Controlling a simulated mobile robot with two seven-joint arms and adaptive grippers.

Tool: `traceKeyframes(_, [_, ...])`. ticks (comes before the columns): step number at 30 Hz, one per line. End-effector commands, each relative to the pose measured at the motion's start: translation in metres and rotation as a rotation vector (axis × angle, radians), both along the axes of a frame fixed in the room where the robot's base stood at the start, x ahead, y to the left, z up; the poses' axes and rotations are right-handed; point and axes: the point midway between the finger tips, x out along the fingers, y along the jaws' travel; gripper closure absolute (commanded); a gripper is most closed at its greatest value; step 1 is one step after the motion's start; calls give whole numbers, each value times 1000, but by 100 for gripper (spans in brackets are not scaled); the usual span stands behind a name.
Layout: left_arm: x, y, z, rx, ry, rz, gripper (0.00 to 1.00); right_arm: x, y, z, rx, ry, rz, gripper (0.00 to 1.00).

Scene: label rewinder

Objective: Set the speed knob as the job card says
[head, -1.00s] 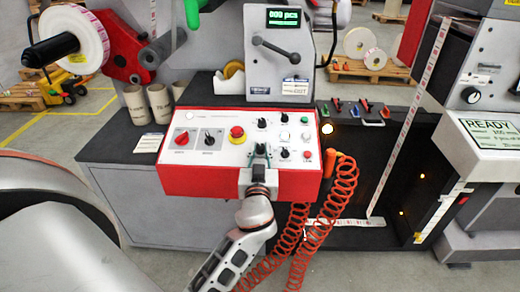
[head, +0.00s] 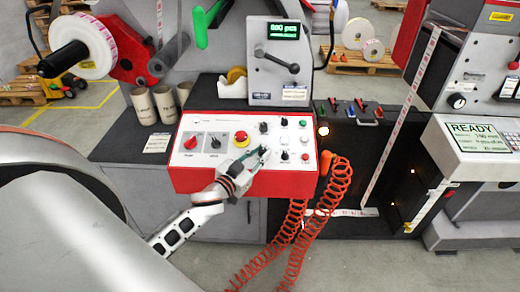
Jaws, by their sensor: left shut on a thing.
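The control box (head: 247,184) is red with a white top panel and stands at the front of the dark bench. My left gripper (head: 263,151) reaches over its front edge, with its arm coming from the lower left. Its fingers are shut on a small black knob in the middle column, which they mostly hide. Another black knob (head: 264,127) shows just above the fingers. The knob labels are too small to read, so I cannot tell which is the speed knob. A small white card (head: 157,143) lies on the bench left of the box; its text is unreadable. My right gripper is out of view.
Orange coiled hose (head: 332,185) hangs at the box's right side. Cardboard cores (head: 163,104) stand behind left. A screen (head: 473,139) reading READY is at the right.

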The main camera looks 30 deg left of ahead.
Motion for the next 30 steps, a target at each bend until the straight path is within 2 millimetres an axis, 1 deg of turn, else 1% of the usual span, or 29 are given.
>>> traceKeyframes(1, [1, 1, 3, 4, -2, -5, 100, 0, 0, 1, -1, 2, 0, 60])
traceKeyframes(13, [1, 1, 2, 4, -3, -11, 100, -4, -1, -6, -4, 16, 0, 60])
traceKeyframes(14, [1, 1, 2, 4, -3, -11, 78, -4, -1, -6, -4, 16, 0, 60])
traceKeyframes(15, [1, 1, 2, 4, -3, -11, 67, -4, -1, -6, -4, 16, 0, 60])
traceKeyframes(16, [1, 1, 2, 4, -3, -11, 63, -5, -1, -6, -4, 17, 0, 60])
traceKeyframes(26, [0, 0, 1, 3, 0, -10, 63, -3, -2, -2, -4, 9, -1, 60])
traceKeyframes(30, [-9, 0, 0, 3, 2, -11, 63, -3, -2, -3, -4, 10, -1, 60])
